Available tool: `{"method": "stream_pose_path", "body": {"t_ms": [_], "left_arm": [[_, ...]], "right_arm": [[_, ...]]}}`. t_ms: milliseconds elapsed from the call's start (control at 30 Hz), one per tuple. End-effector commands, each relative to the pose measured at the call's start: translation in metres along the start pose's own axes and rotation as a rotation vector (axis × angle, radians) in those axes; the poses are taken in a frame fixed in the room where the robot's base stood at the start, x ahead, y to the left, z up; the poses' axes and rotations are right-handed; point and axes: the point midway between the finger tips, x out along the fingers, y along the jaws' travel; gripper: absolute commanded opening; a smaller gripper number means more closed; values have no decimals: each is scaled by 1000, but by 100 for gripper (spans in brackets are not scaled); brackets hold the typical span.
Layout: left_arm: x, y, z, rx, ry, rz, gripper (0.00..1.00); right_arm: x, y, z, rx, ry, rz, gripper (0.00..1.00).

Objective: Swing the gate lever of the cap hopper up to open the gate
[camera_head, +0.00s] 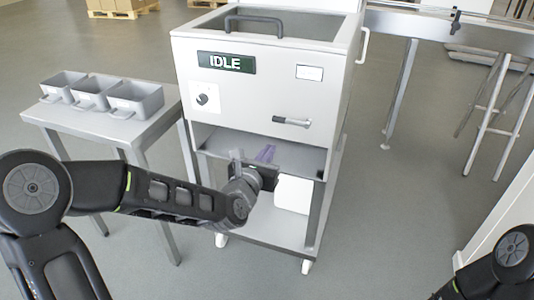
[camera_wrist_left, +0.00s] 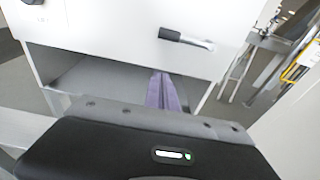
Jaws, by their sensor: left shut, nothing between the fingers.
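The cap hopper (camera_head: 262,105) is a white cabinet on a wheeled frame in the middle of the head view, with a display reading IDLE (camera_head: 226,62). My left gripper (camera_head: 266,154) is below and left of the lever, in front of the open bay, apart from the lever. Its purple fingers (camera_wrist_left: 163,92) are together and empty. My right gripper is out of view.
A side table on the left holds several grey bins (camera_head: 92,92). A white block-like object (camera_head: 293,194) is on the hopper's lower shelf. A metal conveyor frame (camera_head: 450,35) stands at the back right. The floor right of the hopper is clear.

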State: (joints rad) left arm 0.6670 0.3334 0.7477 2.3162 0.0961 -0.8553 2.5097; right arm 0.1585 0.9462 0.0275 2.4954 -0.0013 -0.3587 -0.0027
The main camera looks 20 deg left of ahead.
Motion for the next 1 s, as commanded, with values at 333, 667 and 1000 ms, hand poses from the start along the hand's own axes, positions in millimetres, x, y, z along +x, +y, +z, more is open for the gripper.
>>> {"method": "stream_pose_path", "body": {"t_ms": [333,667,1000], "left_arm": [[70,-1,-1,-3,0,0,0],[59,0,36,0,0,1,0],[58,0,38,0,0,1,0]], "right_arm": [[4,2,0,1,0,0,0],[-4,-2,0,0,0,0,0],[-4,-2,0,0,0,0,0]]}}
